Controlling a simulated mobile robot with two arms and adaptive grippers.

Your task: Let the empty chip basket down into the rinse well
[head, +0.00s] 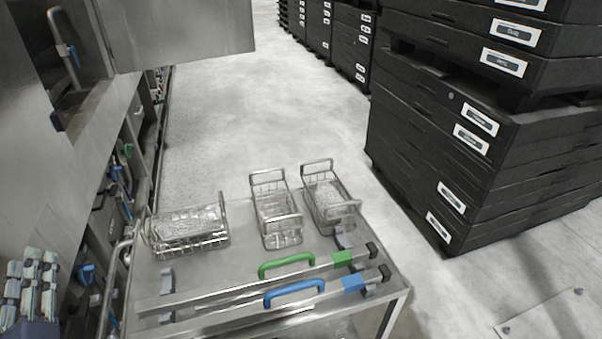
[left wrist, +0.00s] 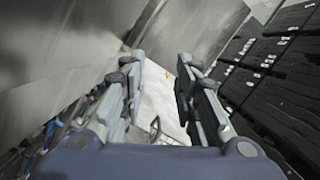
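Three wire baskets stand on a steel cart in the head view: a left one (head: 188,238), a middle one (head: 278,222) and a right one (head: 330,205). Each has raised wire handles. I cannot tell for certain which is the empty chip basket. My left gripper (head: 32,285) is at the lower left corner, left of the cart and apart from the baskets. In the left wrist view its two fingers (left wrist: 160,68) stand wide apart with nothing between them. My right gripper is not in view. No rinse well can be made out.
The steel cart top (head: 190,275) also carries two long bars with a green handle (head: 287,265) and a blue handle (head: 294,292). The steel washer (head: 85,125) with a raised panel (head: 180,35) lines the left. Black crate stacks (head: 450,130) stand right. Grey floor (head: 250,110) beyond is clear.

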